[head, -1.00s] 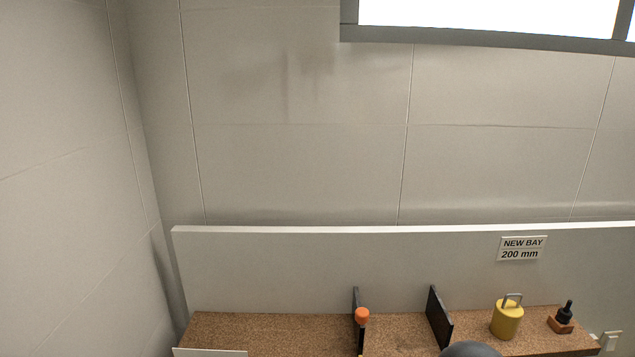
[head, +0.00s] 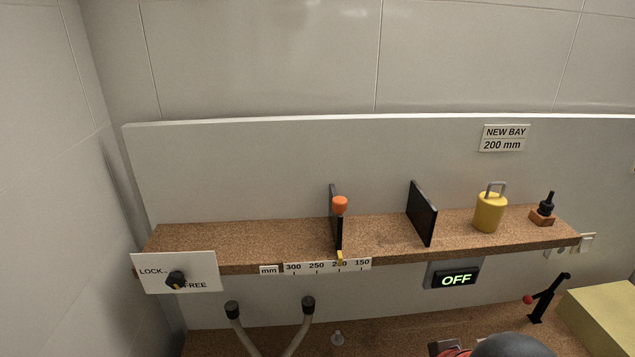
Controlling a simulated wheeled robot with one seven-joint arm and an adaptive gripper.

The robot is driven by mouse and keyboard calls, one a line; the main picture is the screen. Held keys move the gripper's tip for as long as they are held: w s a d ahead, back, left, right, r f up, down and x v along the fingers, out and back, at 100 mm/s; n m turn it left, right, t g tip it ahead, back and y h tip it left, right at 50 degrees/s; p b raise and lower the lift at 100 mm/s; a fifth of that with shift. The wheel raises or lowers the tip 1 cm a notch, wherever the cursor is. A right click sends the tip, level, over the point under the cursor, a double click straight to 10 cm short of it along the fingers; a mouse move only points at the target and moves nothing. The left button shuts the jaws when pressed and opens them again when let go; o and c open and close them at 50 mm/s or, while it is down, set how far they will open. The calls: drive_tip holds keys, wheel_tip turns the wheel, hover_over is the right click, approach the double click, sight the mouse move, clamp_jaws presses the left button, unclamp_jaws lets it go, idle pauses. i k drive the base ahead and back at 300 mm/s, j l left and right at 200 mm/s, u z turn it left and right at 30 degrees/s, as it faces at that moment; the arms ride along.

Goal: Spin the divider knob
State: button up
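A black knob (head: 177,279) sits on a white plate (head: 206,265) marked LOCK and FREE, at the left end of the cork shelf's front. A small yellow mark shows on the knob's lower side, near FREE. A black divider (head: 335,228) with an orange ball (head: 340,204) at its front stands on the cork shelf. Its yellow pointer (head: 340,257) covers part of the mm scale (head: 305,268), between 250 and 150. A second black divider (head: 422,213) stands to the right, without a ball. My gripper is not recognisable in view.
A yellow weight (head: 489,211) and a black-handled tool (head: 545,208) stand on the shelf's right. An OFF display (head: 455,279) hangs below. Two grey posts (head: 296,335) with black caps, a red-tipped lever (head: 542,301) and a yellow-green block (head: 604,318) are lower down.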

sight(176, 280)
drive_tip(key=u, duration=1.35)
drive_tip(key=z, duration=1.5)
drive_tip(key=k+z, duration=0.2)
drive_tip(key=z, duration=0.25)
drive_tip(key=k+l+z, duration=0.15)
drive_tip(key=z, duration=0.25)
drive_tip(key=u, duration=2.1)
drive_tip(key=j, duration=0.05)
